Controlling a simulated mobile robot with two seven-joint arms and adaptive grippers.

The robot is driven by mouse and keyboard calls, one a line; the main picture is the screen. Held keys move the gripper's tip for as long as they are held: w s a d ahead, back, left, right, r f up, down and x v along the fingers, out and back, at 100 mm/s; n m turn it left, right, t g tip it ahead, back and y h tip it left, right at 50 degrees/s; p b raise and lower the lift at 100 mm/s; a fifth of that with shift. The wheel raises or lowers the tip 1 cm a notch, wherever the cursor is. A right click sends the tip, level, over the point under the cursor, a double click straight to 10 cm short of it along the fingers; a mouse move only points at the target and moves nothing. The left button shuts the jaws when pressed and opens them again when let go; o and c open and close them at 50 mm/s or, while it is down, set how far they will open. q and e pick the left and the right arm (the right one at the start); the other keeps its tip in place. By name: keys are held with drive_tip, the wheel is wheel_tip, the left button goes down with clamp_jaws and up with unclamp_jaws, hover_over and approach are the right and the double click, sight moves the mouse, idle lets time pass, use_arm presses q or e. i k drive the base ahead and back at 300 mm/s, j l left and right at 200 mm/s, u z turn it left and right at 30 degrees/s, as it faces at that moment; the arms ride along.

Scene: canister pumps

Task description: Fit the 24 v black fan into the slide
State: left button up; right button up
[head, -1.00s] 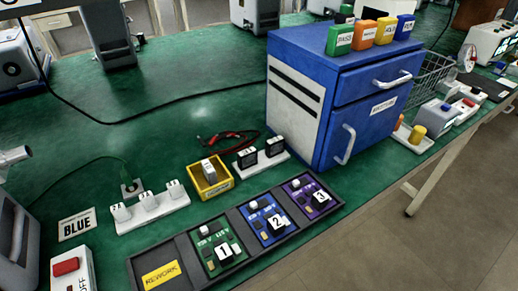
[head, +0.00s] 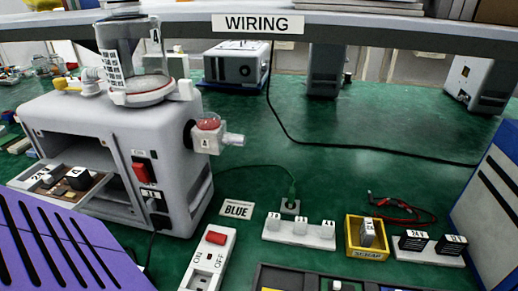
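A black block with a white label that looks like "24 V" (head: 413,240) stands at the left of a white holder (head: 428,257) on the right of the green bench. A second black block (head: 451,244) stands beside it; its label is too small to read surely. A grey canister pump (head: 105,130) marked A stands at the left, its front bay open. A tray-like slide (head: 60,187) sticks out of the bay and carries a grey block (head: 42,178) and a black block (head: 78,178). Neither gripper shows.
A purple slotted panel (head: 50,245) fills the lower left. A blue cabinet (head: 495,200) stands right. The bench middle is clear.

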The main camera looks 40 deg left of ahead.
sight(30, 180)
drive_tip(key=j+u, duration=0.1)
drive_tip(key=u, duration=0.85)
